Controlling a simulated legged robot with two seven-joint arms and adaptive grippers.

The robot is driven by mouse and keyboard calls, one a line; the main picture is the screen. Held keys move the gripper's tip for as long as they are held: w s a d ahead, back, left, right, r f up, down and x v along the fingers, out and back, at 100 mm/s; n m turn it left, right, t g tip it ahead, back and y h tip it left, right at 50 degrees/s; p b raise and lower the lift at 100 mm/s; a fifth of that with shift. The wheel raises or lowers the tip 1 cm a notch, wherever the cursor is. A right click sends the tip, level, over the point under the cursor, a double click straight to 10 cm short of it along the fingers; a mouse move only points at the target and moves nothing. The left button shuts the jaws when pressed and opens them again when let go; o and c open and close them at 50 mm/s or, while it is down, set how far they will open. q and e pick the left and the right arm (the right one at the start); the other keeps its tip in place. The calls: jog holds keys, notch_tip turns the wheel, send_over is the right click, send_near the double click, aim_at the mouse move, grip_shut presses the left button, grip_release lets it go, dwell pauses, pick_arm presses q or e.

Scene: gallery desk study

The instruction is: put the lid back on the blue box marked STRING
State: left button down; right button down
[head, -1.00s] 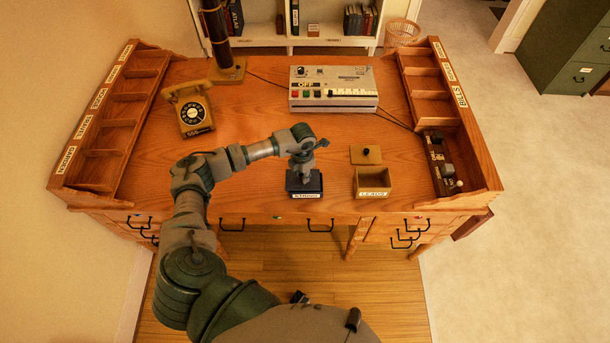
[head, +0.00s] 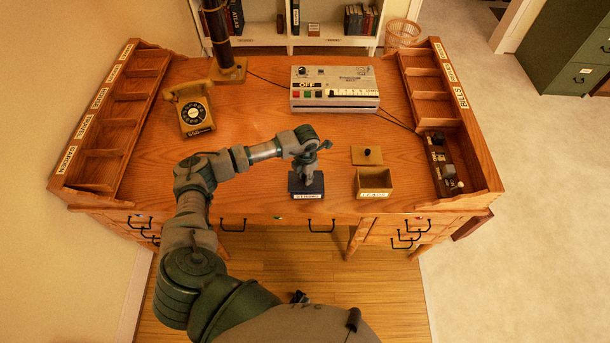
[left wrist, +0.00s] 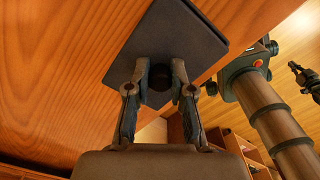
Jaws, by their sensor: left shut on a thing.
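The blue box marked STRING (head: 307,196) stands near the desk's front edge, its label facing front. My left gripper (head: 308,173) is right above it, pointing down. In the left wrist view, the left gripper (left wrist: 160,84) is shut on the dark round knob (left wrist: 158,97) of a flat blue-grey lid (left wrist: 176,33). In the head view the lid (head: 316,186) is over the box top and looks about in line with it. I cannot tell whether it rests fully on the rim. The gripper hides part of the lid.
An open wooden box marked LEADS (head: 374,194) stands to the right, its lid (head: 366,155) lying behind it. A telephone (head: 192,109) and a grey machine (head: 334,90) stand farther back. Compartment racks line both desk sides. The middle is clear.

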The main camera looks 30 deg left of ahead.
pick_arm(q)
jog(key=shift+d, duration=0.15)
pick_arm(e)
jog(key=shift+a+r, duration=0.1)
jog(key=shift+a, duration=0.05)
pick_arm(q)
jog(key=shift+d, duration=0.1)
pick_arm(e)
jog(key=shift+a, duration=0.1)
pick_arm(q)
jog(key=shift+d+r, duration=0.1)
jog(key=shift+d, duration=0.35)
pick_arm(e)
jog(key=shift+a, duration=0.25)
pick_arm(q)
jog(key=shift+a, duration=0.35)
pick_arm(e)
jog(key=shift+d, duration=0.3)
pick_arm(q)
jog(key=c, duration=0.9)
grip_release()
jog(key=shift+c, duration=0.2)
jog(key=o, duration=0.5)
pick_arm(e)
jog(key=shift+a, duration=0.2)
